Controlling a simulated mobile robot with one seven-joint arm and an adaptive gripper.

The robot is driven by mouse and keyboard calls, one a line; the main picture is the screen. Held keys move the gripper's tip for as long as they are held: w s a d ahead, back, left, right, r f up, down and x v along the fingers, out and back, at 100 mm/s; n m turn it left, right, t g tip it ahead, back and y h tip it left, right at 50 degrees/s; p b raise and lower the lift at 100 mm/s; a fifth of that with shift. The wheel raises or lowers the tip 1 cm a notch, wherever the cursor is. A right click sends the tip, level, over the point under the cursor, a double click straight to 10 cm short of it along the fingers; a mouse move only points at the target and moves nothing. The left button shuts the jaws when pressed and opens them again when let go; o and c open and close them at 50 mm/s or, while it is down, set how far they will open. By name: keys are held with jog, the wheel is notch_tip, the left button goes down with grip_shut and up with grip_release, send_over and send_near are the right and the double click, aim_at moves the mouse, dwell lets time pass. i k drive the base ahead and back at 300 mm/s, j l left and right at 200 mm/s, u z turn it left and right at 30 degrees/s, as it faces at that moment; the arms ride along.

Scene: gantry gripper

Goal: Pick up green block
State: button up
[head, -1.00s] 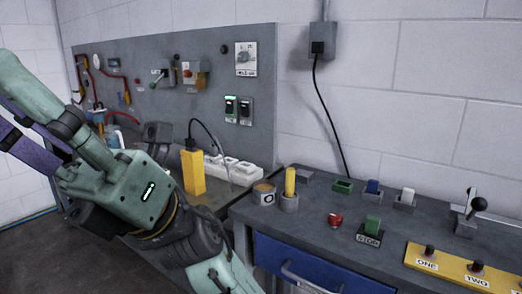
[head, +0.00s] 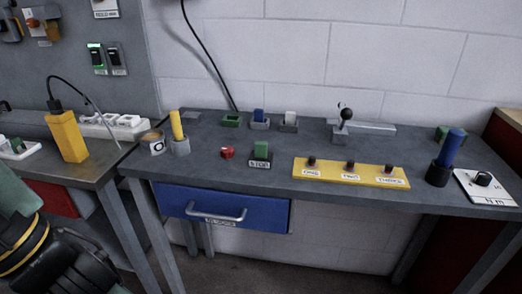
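Several green things stand on the grey bench (head: 225,172). A small green block-like piece (head: 261,149) stands upright on a dark base labelled STOP near the front middle. A low green piece (head: 231,121), apparently hollow on top, lies in the back row. Another green block-like thing (head: 444,132) is at the right, partly hidden behind a blue cylinder (head: 452,148). I cannot tell which one is the task's green block. Part of my arm shows at the lower left, well away from all of them. My gripper's fingertips are out of view.
A blue block (head: 258,116) and a white block (head: 290,117) sit in grey holders. A red button (head: 227,153), yellow button panel (head: 350,173), lever (head: 345,115), yellow cylinder (head: 177,125) and tin (head: 153,142) stand around. The bench's front left is clear above a blue drawer (head: 222,207).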

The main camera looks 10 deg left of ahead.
aim_at(260, 147)
jog(key=i+j+u, duration=0.25)
jog(key=u, duration=0.25)
jog(key=i+u, duration=0.5)
jog(key=k+j, duration=0.05)
